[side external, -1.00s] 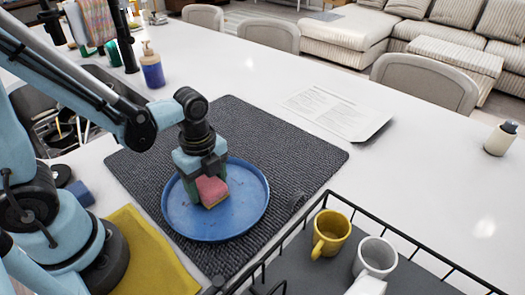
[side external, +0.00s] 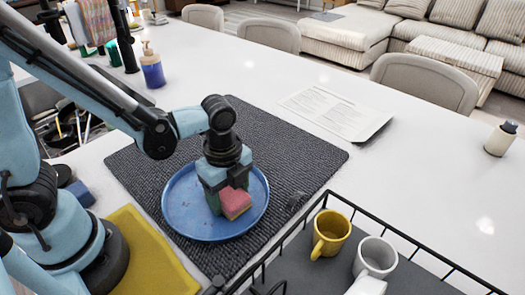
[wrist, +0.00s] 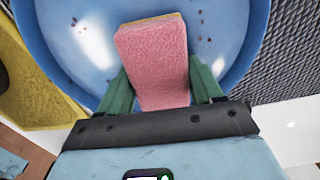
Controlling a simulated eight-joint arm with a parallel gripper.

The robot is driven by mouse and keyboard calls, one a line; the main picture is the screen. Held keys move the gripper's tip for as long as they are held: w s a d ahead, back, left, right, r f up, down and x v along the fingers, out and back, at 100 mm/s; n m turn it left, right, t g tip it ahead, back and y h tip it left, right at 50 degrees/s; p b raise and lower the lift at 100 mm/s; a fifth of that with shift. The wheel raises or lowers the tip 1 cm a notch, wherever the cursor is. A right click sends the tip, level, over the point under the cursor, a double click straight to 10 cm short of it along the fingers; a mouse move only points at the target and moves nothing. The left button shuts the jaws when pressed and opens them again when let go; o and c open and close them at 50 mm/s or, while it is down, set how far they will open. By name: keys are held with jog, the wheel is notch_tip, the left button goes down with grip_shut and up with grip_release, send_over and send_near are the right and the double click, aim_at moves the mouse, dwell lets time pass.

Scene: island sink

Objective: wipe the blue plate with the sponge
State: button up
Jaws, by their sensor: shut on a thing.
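The blue plate (side external: 188,218) lies on a dark textured mat, and its rim also shows in the wrist view (wrist: 48,40). Small dark specks dot its surface in the wrist view. The sponge (side external: 235,203) is pink with a thin yellow layer; it also shows in the wrist view (wrist: 155,60). My gripper (side external: 226,194) points down over the right half of the plate, shut on the sponge. Its green fingers (wrist: 163,88) are on either side of the sponge. The sponge is low, at the plate's surface; its contact underside is hidden.
The dark mat (side external: 290,150) surrounds the plate. A yellow cloth (side external: 150,255) lies at the near left. A rack (side external: 405,258) at the near right holds a yellow mug (side external: 330,235) and white mugs (side external: 376,257). Papers (side external: 335,112) and a soap bottle (side external: 152,68) stand farther off.

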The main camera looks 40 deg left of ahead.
jog(key=shift+a+f, duration=0.1)
jog(key=shift+a, duration=2.7)
jog(key=shift+s, duration=0.85)
jog(key=shift+s+d, duration=0.15)
jog(key=shift+d, duration=2.8)
jog(key=shift+w+d, duration=0.15)
jog(key=shift+w, duration=0.9)
jog(key=shift+s+a, duration=0.1)
jog(key=shift+a, duration=3.1)
jog(key=shift+d+r, duration=0.15)
jog(key=shift+r, duration=4.05)
